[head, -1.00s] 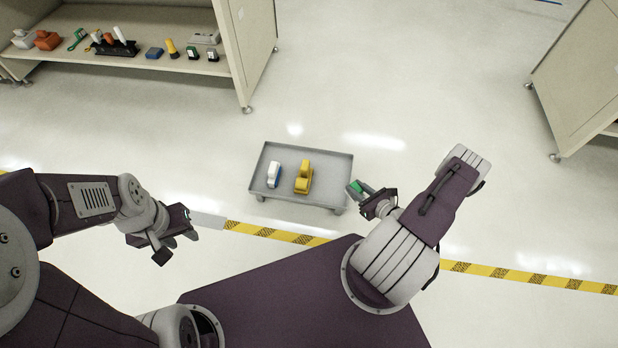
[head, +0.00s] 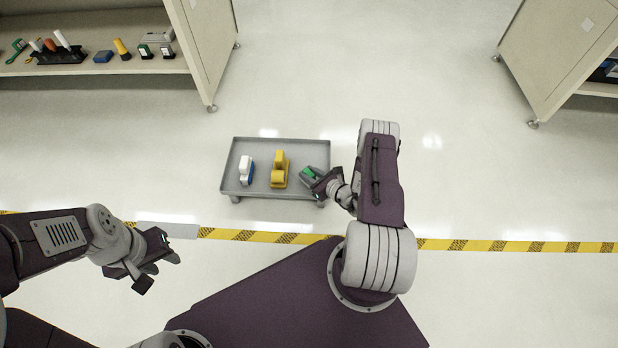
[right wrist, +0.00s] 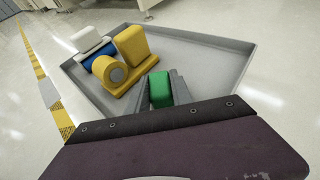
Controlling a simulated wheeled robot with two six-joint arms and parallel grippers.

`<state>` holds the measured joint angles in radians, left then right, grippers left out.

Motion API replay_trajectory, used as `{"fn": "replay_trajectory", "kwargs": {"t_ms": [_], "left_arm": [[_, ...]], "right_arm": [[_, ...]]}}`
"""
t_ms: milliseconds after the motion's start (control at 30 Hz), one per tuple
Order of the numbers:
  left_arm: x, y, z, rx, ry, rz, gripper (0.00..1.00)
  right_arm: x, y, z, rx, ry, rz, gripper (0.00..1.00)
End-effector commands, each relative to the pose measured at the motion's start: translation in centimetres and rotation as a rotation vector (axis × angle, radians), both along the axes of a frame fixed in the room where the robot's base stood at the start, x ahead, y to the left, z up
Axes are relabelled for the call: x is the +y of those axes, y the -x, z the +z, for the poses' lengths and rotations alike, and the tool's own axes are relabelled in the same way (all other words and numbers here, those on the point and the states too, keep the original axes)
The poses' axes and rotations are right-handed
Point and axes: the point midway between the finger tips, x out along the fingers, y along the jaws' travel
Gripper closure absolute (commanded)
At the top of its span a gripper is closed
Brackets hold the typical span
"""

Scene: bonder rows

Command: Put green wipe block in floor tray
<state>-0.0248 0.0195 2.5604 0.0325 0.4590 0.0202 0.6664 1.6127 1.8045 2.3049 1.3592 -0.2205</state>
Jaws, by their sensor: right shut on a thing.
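The green wipe block (right wrist: 160,89) is held between the fingers of my right gripper (right wrist: 163,88), which is shut on it. In the head view the green block (head: 309,172) shows at the tip of my right gripper (head: 311,175), over the right end of the grey floor tray (head: 275,142). The tray's rim also shows in the right wrist view (right wrist: 199,39). I cannot tell how high the block is above the tray floor. My left gripper (head: 158,266) is empty, its fingers apart, well left of and nearer than the tray.
A yellow object (head: 280,170) and a white and blue object (head: 246,170) stand in the tray's left and middle. A shelf (head: 90,70) with several items is at the back left. Another cabinet (head: 560,50) is at the right. Yellow-striped tape (head: 260,236) crosses open floor.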

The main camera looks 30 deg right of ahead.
Motion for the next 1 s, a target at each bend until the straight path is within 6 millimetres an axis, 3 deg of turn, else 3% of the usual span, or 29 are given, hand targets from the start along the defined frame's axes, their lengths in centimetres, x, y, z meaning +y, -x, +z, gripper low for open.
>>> {"fn": "replay_trajectory", "kwargs": {"t_ms": [267, 300, 333, 367, 733, 1000], "left_arm": [[0.0, 0.0, 0.0, -0.001, 0.000, 0.000, 0.64], [0.0, 0.0, 0.1, -0.001, 0.000, 0.000, 0.64], [0.0, 0.0, 0.1, -0.001, 0.000, 0.000, 0.64], [0.0, 0.0, 0.1, -0.001, 0.000, 0.000, 0.64], [0.0, 0.0, 0.8, -0.001, 0.000, 0.000, 0.64], [0.0, 0.0, 5.2, -0.001, 0.000, 0.000, 0.64]], "right_arm": [[0.0, 0.0, -0.2, 0.002, 0.000, 0.000, 1.00], [0.0, 0.0, -0.1, 0.002, 0.000, 0.000, 0.62], [0.0, 0.0, -0.1, 0.002, 0.000, 0.000, 0.54], [0.0, 0.0, -0.1, 0.002, 0.000, 0.000, 0.52], [-0.1, 0.3, 0.6, 0.003, -0.001, -0.002, 0.52], [-1.5, 5.4, 3.3, 0.005, -0.002, -0.009, 0.52]]}}
